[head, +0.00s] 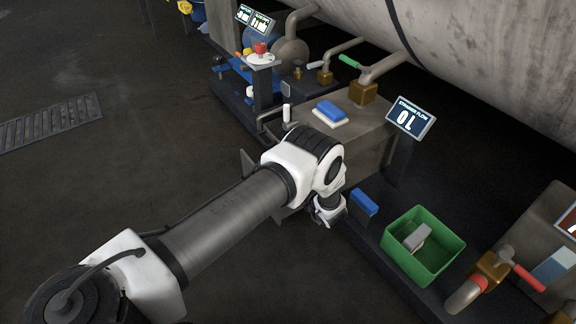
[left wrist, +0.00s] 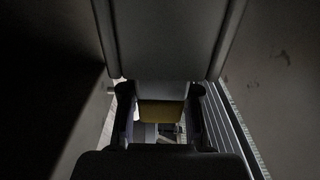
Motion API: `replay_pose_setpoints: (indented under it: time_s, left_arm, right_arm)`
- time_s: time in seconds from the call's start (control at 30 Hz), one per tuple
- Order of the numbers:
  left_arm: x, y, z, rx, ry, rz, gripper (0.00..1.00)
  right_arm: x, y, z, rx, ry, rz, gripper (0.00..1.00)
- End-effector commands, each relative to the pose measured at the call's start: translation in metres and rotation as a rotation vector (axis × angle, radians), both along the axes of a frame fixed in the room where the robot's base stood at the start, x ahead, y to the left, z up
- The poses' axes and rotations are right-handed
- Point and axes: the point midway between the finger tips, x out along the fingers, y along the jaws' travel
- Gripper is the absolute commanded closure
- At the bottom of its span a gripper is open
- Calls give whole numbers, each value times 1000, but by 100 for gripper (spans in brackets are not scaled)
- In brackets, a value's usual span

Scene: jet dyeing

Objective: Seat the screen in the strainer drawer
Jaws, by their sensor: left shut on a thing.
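The grey strainer housing (head: 372,150) stands right of the picture's middle. My left arm reaches in from the left, and its gripper (head: 328,212) points down beside the housing's near side. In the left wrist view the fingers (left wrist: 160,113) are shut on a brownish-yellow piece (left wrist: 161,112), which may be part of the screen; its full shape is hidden. Grey plate edges (head: 247,162) show left of my wrist and may belong to the drawer, mostly covered by my arm. A ribbed grey strip (left wrist: 222,130) runs right of the fingers. My right gripper is not in view.
A blue block on a white pad (head: 331,113) lies on the housing. A blue-topped brush-like thing (head: 364,202) stands right of my gripper. A green crate (head: 398,262) holds a grey block (head: 417,238). The flow display (head: 409,117) reads 0 L.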

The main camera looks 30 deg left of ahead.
Motion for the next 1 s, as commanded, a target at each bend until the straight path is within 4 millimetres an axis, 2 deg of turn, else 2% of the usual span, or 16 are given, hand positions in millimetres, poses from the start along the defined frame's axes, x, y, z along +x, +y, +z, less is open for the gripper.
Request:
replay_pose_setpoints:
  time_s: [0.03, 0.07, 0.1, 0.13, 0.4, 0.53, 0.67, 0.9, 1.0]
  left_arm:
    - [0, 0, -2, 1, 0, 0, 100]
    - [0, 0, -1, 1, 0, 0, 59]
    - [0, 0, 0, 1, 0, 0, 45]
    - [0, 0, 0, 1, 0, 0, 40]
    - [0, 0, -1, 0, 0, 0, 40]
    - [-3, -9, -1, 0, 0, -3, 40]
    - [-12, -33, -1, -1, 1, -6, 40]
    - [-36, -89, 0, 1, 1, -5, 40]
    - [-42, -104, 0, 1, 0, -3, 40]
  right_arm:
    - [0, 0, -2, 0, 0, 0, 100]
    - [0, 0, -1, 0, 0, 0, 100]
    - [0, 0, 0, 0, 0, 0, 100]
    - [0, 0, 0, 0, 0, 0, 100]
    - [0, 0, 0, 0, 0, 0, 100]
    - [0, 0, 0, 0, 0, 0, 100]
    - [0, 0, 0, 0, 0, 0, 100]
    - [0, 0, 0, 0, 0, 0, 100]
    - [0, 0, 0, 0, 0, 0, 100]
